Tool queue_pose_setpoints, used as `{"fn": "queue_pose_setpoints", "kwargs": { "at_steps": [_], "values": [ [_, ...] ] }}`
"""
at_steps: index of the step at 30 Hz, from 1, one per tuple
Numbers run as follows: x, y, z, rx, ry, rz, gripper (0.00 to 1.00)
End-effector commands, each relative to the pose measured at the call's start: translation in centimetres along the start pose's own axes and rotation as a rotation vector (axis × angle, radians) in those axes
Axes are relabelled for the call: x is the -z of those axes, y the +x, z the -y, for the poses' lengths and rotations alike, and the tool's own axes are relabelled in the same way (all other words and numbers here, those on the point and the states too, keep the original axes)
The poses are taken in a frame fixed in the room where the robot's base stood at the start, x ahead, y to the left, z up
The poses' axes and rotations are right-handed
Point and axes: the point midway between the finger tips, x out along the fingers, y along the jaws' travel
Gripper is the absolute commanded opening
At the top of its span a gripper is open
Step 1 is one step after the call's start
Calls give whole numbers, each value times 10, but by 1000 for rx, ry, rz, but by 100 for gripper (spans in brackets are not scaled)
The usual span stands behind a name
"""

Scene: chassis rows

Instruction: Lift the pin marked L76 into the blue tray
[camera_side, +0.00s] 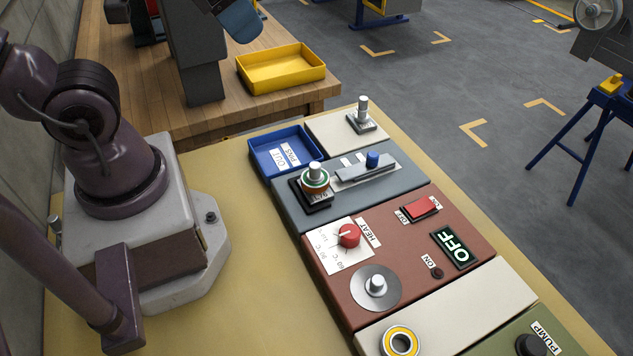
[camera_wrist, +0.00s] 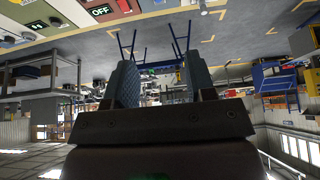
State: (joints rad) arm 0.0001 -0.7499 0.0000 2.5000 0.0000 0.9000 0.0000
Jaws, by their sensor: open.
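The blue tray (camera_side: 262,142) sits at the far left corner of the panel rows in the side view, with white labels and no pin visible in it. A metal pin (camera_side: 315,169) stands upright in a green and orange ringed holder on a dark base; its small mark is only partly legible and may read L76. Another metal pin (camera_side: 362,104) stands upright on a pale panel, its tag too small to read. My gripper (camera_wrist: 160,65) shows in the wrist view with two blue-grey fingers apart and nothing between them.
A blue-knobbed slider (camera_side: 372,160) is right of the ringed pin. A red panel (camera_side: 400,270) nearer the camera carries a red knob, a switch, an OFF sign and a metal post on a disc. A yellow tray (camera_side: 282,70) is on the wooden bench behind.

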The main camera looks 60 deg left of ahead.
Motion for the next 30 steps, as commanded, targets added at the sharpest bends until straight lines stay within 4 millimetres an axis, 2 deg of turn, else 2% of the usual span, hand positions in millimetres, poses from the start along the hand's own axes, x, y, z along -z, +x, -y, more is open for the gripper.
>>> {"fn": "queue_pose_setpoints", "kwargs": {
  "at_steps": [9, 13, 16, 20, 24, 30],
  "values": [
    [-1, 4, 1, 4, -6, 21, 51],
    [-4, 25, 2, 14, -7, 125, 51],
    [-5, 50, 3, 22, 40, 237, 51],
    [-5, 89, 3, -20, 311, 368, 51],
    [-9, 130, 0, -139, 722, 462, 51],
    [-16, 176, -7, -351, 1304, 475, 51]
  ]
}}
